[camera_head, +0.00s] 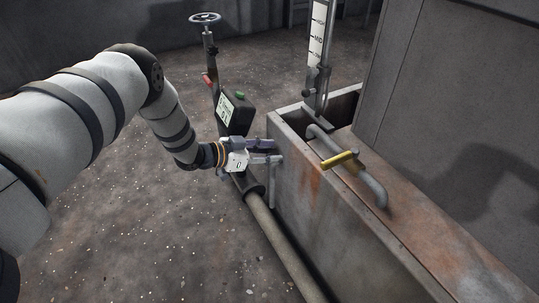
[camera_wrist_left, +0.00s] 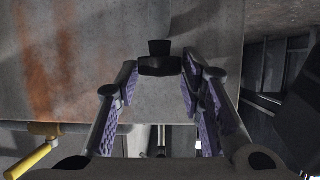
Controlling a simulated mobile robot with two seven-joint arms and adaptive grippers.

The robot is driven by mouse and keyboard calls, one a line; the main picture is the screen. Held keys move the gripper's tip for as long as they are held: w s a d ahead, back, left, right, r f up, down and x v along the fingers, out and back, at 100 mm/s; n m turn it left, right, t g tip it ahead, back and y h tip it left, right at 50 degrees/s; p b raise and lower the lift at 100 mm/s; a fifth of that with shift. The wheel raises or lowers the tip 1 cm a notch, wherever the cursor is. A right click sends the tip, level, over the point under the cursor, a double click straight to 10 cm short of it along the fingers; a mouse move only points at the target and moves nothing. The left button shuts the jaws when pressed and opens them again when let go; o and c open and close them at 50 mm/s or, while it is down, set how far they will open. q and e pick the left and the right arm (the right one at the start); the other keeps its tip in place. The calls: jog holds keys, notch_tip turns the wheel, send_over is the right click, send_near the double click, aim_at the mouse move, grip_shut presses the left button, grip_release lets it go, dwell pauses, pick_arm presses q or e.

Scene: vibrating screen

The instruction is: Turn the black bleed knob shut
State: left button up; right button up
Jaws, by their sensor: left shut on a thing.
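The black bleed knob (camera_wrist_left: 160,61) sits against the grey, rust-streaked wall of the metal trough in the left wrist view. My left gripper (camera_wrist_left: 160,80) has its purple-padded fingers on either side of the knob, shut on it. In the head view my left gripper (camera_head: 268,152) is at the trough's left end wall, and its fingers hide the knob there. How far the knob is turned cannot be told. My right gripper is not in view.
The rusty trough (camera_head: 310,205) carries a bent pipe (camera_head: 372,188) with a yellow handle (camera_head: 339,160). A level gauge (camera_head: 318,45) stands behind. A dark box with a display (camera_head: 233,112) is on a post beside my gripper. A floor pipe (camera_head: 283,243) runs below.

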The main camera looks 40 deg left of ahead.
pick_arm(q)
jog(key=o, duration=1)
jog(key=shift+o, duration=0.2)
jog(key=v, duration=1.2)
jog(key=shift+d, duration=0.1)
